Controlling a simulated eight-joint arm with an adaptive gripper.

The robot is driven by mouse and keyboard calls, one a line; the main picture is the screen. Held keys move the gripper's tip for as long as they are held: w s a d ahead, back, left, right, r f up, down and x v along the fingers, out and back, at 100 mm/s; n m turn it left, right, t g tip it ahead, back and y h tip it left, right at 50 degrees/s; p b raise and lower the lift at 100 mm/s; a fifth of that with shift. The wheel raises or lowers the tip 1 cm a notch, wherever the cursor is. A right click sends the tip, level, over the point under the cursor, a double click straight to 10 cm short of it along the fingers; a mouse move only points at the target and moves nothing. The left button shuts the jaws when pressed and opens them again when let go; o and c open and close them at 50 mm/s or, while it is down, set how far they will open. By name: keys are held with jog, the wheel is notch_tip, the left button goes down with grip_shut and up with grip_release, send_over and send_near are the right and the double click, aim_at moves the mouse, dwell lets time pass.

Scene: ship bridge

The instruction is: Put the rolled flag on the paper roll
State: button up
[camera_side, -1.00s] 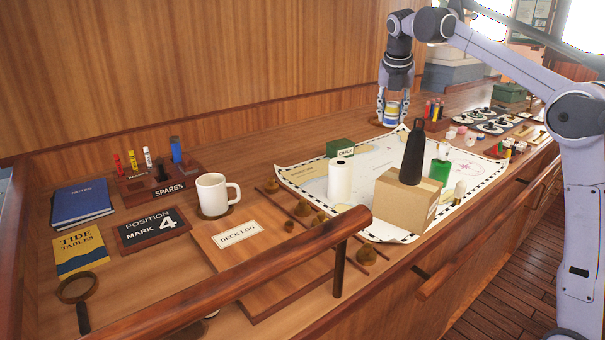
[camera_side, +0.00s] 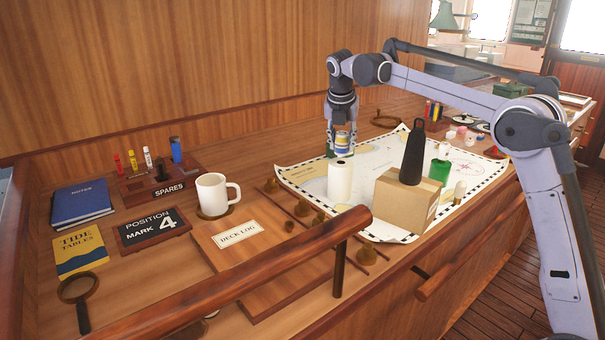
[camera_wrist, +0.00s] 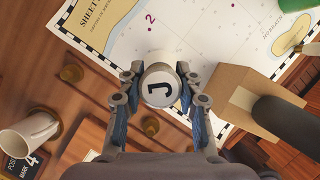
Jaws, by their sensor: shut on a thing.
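The rolled flag (camera_side: 342,142) is a short blue, yellow and white roll. The paper roll (camera_side: 340,181) is a white upright cylinder on the chart. In the side view the flag appears just above and behind the paper roll's top; the exact gap cannot be told. In the wrist view a white edge shows behind the flag, possibly the paper roll, mostly hidden.
A cardboard box (camera_side: 404,202) with a black bottle (camera_side: 413,153) on it stands right of the paper roll. A green bottle (camera_side: 439,169) is beyond it. A white mug (camera_side: 213,193) stands left; a wooden rail (camera_side: 250,265) runs in front.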

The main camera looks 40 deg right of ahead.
jog(key=shift+f, duration=1.25)
jog(key=shift+f, duration=0.1)
jog(key=o, duration=1)
